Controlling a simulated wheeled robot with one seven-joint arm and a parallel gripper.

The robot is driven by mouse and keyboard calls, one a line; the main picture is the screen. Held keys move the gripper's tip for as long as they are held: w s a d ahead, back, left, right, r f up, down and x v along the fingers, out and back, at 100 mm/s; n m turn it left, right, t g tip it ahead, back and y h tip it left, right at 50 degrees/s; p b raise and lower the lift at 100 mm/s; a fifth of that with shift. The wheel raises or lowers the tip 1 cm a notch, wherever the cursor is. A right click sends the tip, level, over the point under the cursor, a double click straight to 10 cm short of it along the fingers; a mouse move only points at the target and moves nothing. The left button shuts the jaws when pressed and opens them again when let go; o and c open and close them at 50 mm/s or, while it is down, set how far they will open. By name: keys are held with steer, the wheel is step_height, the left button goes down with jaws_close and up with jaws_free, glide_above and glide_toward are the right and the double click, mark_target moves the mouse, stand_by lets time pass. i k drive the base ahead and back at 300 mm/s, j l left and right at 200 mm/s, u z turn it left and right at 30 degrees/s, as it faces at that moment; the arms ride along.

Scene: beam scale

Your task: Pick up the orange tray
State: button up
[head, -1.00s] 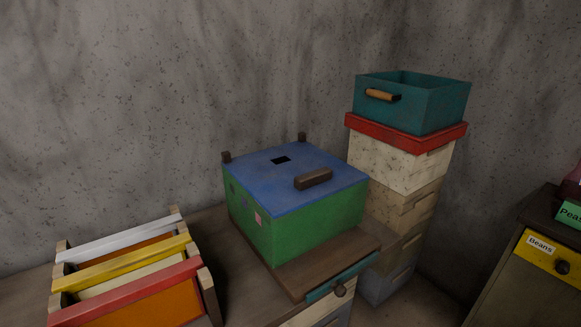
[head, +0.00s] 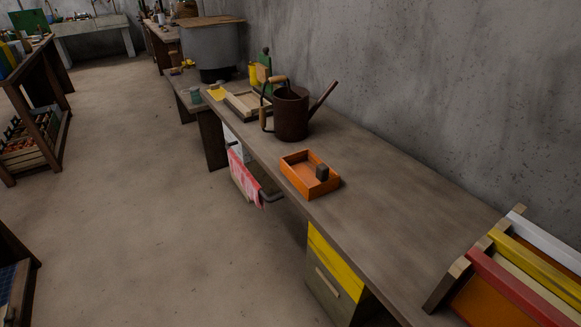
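The orange tray (head: 292,181) is a small open rectangular tray on the wooden workbench (head: 375,215), close to its front edge, in the head view. A small dark block (head: 322,172) shows at the tray's right side; I cannot tell whether it is inside the tray or part of it. My gripper is not in view.
A brown watering can (head: 291,115) stands behind the tray, with a wooden frame (head: 243,104) beyond it. A rack of coloured frames (head: 520,270) stands at the bench's right end. A red-and-white cloth (head: 243,177) hangs below the front edge.

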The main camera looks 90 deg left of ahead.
mark_target(313, 178)
steer(key=l+u, duration=0.1)
steer(key=u, duration=0.25)
steer(key=i+l+u, duration=0.15)
steer(key=u, duration=0.2)
steer(key=l+u, duration=0.15)
steer(key=u, duration=0.2)
steer(key=j+u, duration=0.3)
steer(key=u, duration=0.2)
steer(key=j+u, duration=0.3)
steer(key=u, duration=0.2)
steer(key=i+j, duration=0.15)
steer(key=i, duration=0.2)
steer(key=i+j, duration=0.1)
steer(key=i, duration=0.25)
steer(key=i+j, duration=0.4)
steer(key=j, duration=0.15)
